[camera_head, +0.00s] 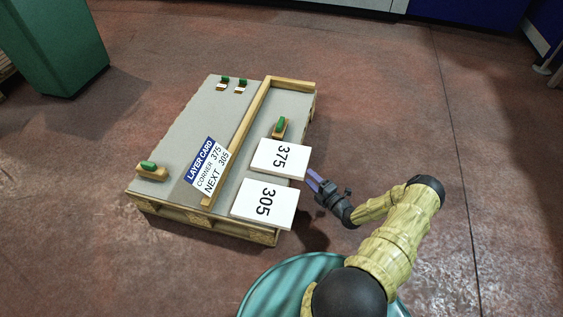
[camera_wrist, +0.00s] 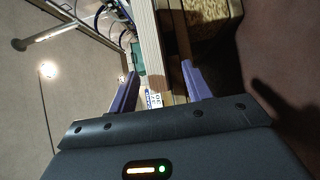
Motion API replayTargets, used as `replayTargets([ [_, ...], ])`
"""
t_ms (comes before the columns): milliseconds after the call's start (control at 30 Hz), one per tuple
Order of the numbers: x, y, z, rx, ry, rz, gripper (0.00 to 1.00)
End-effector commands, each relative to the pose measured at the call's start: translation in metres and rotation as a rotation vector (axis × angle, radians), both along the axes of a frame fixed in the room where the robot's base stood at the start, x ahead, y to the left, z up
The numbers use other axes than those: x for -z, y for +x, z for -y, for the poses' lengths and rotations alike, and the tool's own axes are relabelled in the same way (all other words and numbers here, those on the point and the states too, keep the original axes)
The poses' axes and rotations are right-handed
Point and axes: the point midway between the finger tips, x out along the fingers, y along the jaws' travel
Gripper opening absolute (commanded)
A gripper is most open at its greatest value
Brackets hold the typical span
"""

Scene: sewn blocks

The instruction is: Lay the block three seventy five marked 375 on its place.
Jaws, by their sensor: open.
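The block marked 375 (camera_head: 279,159) is a flat white slab lying on the right side of the pallet's grey top, jutting over its right edge. My gripper (camera_head: 312,178) is just to the right of that slab, its purple fingers open and pointing at its right edge. In the wrist view, a pale slab edge (camera_wrist: 148,45) shows between the open fingers; I cannot tell whether either finger touches it. A layer card (camera_head: 206,166) on the pallet reads "CORNER 375, NEXT 305". A wooden strip (camera_head: 240,135) runs along the grey top and turns along the far edge.
A second white block marked 305 (camera_head: 265,203) lies just nearer than 375, also jutting over the edge. Small green-topped pieces sit on the pallet at the left (camera_head: 149,166), right (camera_head: 281,124) and far side (camera_head: 240,84).

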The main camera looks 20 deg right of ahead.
Motion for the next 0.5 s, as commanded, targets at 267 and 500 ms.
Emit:
replayTargets([
  [267, -0.0007, 0.005, -0.0016, 0.0, 0.0, -0.001, 0.5],
  [500, 0.0002, 0.0112, -0.0036, -0.001, -0.001, 0.0, 0.5],
])
